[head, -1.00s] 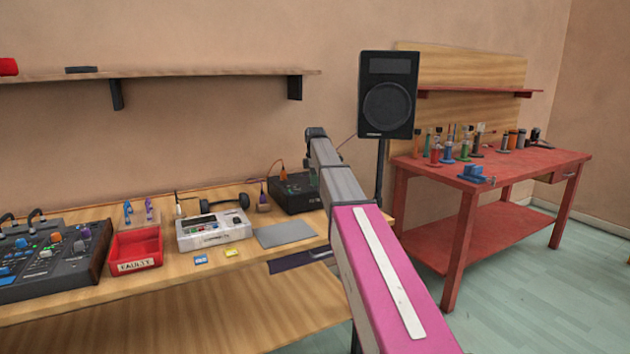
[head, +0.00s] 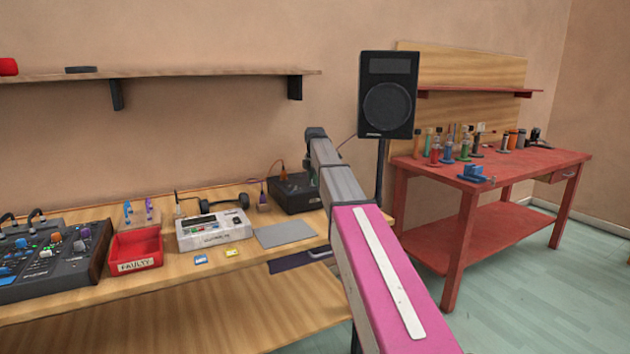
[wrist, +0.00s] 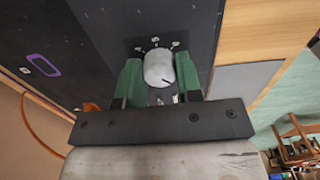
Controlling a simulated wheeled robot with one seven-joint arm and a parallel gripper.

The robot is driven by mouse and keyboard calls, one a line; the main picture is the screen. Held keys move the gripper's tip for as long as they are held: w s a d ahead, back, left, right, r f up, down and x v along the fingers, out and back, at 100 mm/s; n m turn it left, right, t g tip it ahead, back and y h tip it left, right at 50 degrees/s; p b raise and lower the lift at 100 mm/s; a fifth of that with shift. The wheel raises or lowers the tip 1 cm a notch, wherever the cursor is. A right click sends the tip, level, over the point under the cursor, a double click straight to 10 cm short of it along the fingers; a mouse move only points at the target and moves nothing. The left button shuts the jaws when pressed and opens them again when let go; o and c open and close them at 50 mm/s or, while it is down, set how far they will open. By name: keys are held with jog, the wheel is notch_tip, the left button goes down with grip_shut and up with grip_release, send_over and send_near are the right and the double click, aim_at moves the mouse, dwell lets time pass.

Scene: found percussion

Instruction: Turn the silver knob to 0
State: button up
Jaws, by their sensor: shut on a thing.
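The silver knob (wrist: 159,69) shows in the wrist view on a black panel, with small white marks around its far side. A dark pointer line shows on its face, toward the lower right; I cannot read the marks. My gripper (wrist: 158,78) has its two green fingers on either side of the knob, closed on it. In the head view the black box (head: 292,193) stands at the back right of the wooden bench, and my arm hides part of it. The knob cannot be made out there.
A grey plate (head: 286,234) lies in front of the black box on the bench (head: 185,278). A white device (head: 212,232), a red bin (head: 136,250) and a mixer (head: 48,262) stand to the left. A speaker (head: 387,95) stands behind my arm.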

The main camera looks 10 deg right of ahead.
jog(key=o, duration=0.9)
jog(key=shift+o, duration=0.2)
notch_tip(320, 180, up, 10)
jog(key=shift+f, duration=0.2)
jog(key=shift+r, duration=0.6)
jog(key=shift+s, duration=0.1)
